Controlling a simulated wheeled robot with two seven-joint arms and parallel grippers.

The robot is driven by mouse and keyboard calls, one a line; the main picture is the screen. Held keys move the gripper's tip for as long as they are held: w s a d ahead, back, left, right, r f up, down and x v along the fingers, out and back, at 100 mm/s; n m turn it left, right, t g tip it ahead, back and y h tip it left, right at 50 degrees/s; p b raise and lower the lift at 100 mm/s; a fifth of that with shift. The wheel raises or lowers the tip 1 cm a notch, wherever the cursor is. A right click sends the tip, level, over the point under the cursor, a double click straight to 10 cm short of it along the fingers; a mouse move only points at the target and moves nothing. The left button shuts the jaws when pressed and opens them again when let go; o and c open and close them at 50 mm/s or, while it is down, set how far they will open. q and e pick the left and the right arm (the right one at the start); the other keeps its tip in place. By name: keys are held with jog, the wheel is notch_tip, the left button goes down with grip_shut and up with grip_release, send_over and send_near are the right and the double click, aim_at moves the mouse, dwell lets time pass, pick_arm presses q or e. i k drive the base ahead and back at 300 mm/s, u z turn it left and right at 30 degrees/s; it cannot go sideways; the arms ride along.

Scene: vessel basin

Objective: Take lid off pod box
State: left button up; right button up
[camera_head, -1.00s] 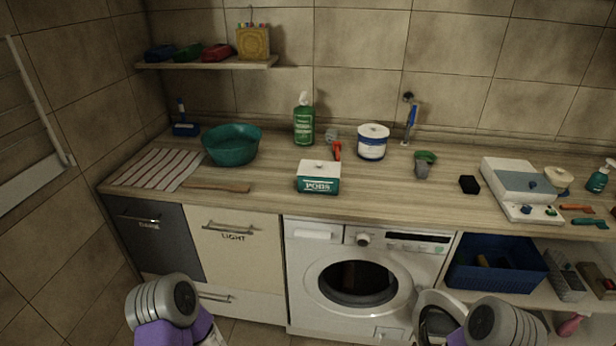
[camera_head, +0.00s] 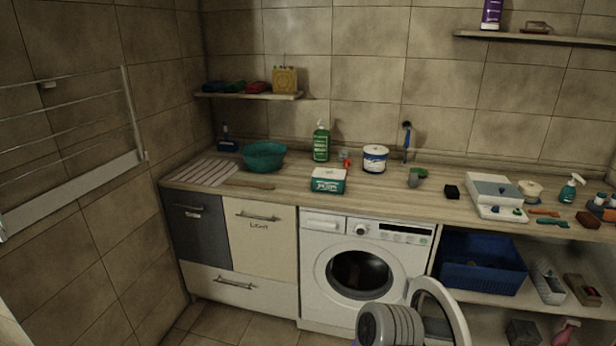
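The pod box (camera_head: 328,181) stands on the wooden counter above the washing machine's left part. It is teal with pale lettering on its front. Its white lid (camera_head: 330,173) sits on top. No gripper is near it. A grey, ribbed part of one of my arms shows low in the picture, in front of the washing machine's open door. Neither gripper's fingers are in view.
A teal basin (camera_head: 263,156), a green bottle (camera_head: 321,143) and a white-and-blue tub (camera_head: 375,159) stand behind the box. A wooden stick (camera_head: 249,185) lies left of it. The washer door (camera_head: 438,310) hangs open.

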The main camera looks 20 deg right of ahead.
aim_at(340, 175)
jog(key=u, duration=0.05)
jog(key=i, duration=1.75)
jog(key=z, duration=1.45)
jog(key=i, duration=0.85)
jog(key=z, duration=0.85)
